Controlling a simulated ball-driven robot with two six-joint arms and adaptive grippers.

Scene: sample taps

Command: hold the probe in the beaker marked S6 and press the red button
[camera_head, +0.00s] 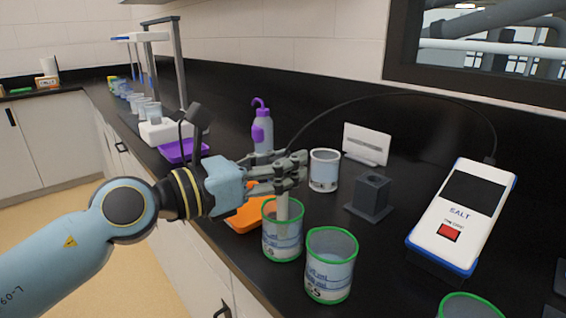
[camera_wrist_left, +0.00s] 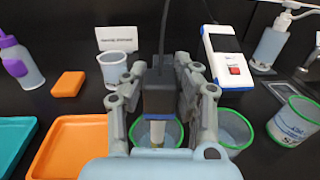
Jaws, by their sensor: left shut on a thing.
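My left gripper (camera_head: 290,172) is shut on the probe (camera_head: 283,208), which has a dark body and a pale lower end. In the left wrist view the probe (camera_wrist_left: 158,98) stands upright between the fingers. Its lower end appears to be inside the rim of a green-rimmed beaker (camera_head: 282,243); I cannot read that beaker's mark. Just right of it stands another green-rimmed beaker (camera_head: 331,270), whose mark looks like S5. The white and blue meter, labelled SALT (camera_head: 460,212), carries the red button (camera_head: 449,233), with nothing touching it. My right gripper is not in view.
A cable arches from the probe to the meter. An orange tray (camera_head: 245,217), a grey holder block (camera_head: 371,197), a white cup (camera_head: 324,170) and a purple-topped bottle (camera_head: 263,131) stand nearby. Another green-rimmed beaker (camera_head: 468,306) is at the front right.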

